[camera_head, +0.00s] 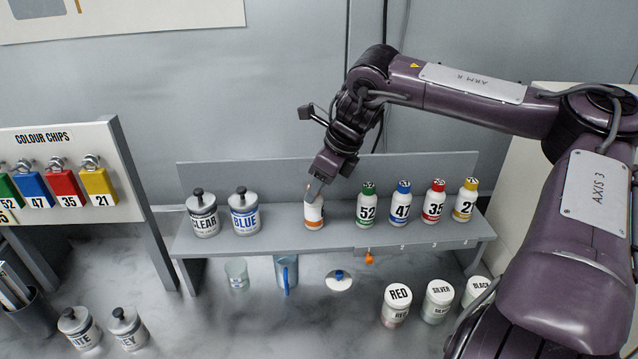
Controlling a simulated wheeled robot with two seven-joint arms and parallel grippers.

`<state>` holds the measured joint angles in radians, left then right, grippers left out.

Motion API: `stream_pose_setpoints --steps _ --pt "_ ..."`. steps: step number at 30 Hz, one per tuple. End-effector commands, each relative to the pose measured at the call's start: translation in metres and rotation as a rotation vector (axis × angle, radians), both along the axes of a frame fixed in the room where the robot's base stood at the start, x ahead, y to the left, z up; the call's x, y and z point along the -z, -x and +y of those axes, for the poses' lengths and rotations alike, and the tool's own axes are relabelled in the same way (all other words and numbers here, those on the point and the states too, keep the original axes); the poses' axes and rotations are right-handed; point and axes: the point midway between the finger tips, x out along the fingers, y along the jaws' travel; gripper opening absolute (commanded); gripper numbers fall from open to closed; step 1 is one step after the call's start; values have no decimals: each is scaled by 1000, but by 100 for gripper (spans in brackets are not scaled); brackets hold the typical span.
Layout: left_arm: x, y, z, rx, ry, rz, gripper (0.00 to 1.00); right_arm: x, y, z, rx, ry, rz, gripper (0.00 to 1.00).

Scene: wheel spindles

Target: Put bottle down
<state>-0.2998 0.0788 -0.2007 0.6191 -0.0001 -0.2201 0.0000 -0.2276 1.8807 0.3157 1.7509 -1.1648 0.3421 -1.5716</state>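A white bottle with an orange label band (314,216) is at the shelf, left of the row of numbered bottles. Its base looks level with theirs, but I cannot tell whether it touches the shelf. My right gripper (314,190) comes down from the upper right and its fingers close around the bottle's top, hiding the cap and part of the label. The grey shelf (275,240) runs across the middle of the view. My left gripper is not in view.
Bottles 52 (367,207), 47 (400,206), 35 (433,203) and 21 or similar (465,202) stand to the right. The CLEAR tin (203,215) and BLUE tin (244,213) stand left, with a small gap of bare shelf. A jug (286,272) and tins are below.

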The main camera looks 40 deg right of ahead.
Motion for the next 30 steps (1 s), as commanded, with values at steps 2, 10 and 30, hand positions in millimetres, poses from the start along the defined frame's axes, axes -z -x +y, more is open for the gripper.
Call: stream_pose_setpoints --steps 2,10,30 --pt "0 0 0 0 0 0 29 0 0 0 0 0 0 46" --pt "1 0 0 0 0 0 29 -8 1 -1 -1 0 -3 46" --pt "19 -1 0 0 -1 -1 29 -110 42 -18 0 2 -1 46"
